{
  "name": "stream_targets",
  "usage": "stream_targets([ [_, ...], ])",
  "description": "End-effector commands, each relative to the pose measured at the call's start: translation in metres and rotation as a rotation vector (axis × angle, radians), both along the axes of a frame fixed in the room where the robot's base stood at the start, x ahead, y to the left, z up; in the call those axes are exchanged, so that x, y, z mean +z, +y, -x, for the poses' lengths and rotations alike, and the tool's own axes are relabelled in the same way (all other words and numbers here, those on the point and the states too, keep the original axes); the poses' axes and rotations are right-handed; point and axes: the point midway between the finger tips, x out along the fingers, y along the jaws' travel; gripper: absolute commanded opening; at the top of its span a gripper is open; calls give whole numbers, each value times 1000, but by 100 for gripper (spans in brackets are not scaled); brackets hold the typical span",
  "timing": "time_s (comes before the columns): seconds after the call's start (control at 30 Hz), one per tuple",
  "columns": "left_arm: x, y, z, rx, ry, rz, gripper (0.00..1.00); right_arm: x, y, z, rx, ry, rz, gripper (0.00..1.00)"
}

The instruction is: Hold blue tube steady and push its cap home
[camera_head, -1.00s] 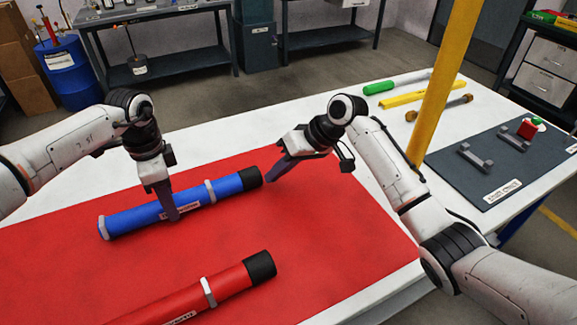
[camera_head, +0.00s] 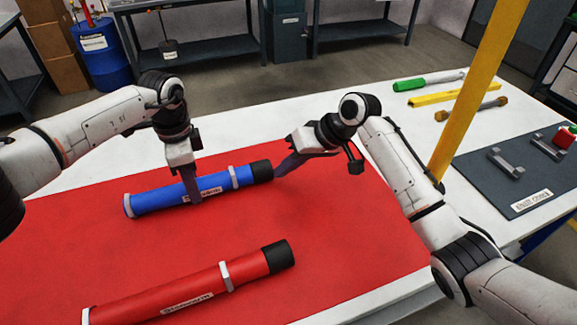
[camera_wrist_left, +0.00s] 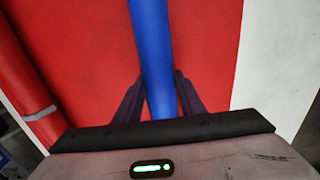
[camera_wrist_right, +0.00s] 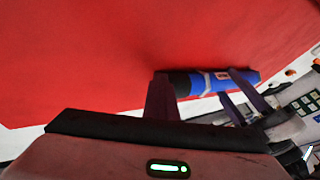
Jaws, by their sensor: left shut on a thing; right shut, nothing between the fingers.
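The blue tube (camera_head: 160,198) lies on the red mat (camera_head: 330,240), its black cap (camera_head: 261,171) at the right end. The black cap also shows in the right wrist view (camera_wrist_right: 180,85). My left gripper (camera_head: 194,200) is shut around the tube's middle; the left wrist view shows the blue tube (camera_wrist_left: 152,60) between its two fingers. My right gripper (camera_head: 277,177) is shut and empty, its tips at the cap's outer end. The right wrist view shows its fingers (camera_wrist_right: 162,95) against or very close to that end; I cannot tell if they touch.
A red tube (camera_head: 195,290) with a black cap lies nearer on the mat. A yellow post (camera_head: 480,90) rises behind my right arm. A green-handled tool (camera_head: 410,84), a yellow bar (camera_head: 440,97) and a grey board (camera_head: 520,170) are on the right side of the white table.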

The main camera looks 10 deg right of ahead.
Motion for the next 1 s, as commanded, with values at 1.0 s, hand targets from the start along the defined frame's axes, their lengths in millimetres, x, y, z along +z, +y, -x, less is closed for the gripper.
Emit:
stream_targets([
  [1.0, 0, -2, 0, -1, -2, 5, 4, 80, -92, 24, 1, -1, 0, 0],
])
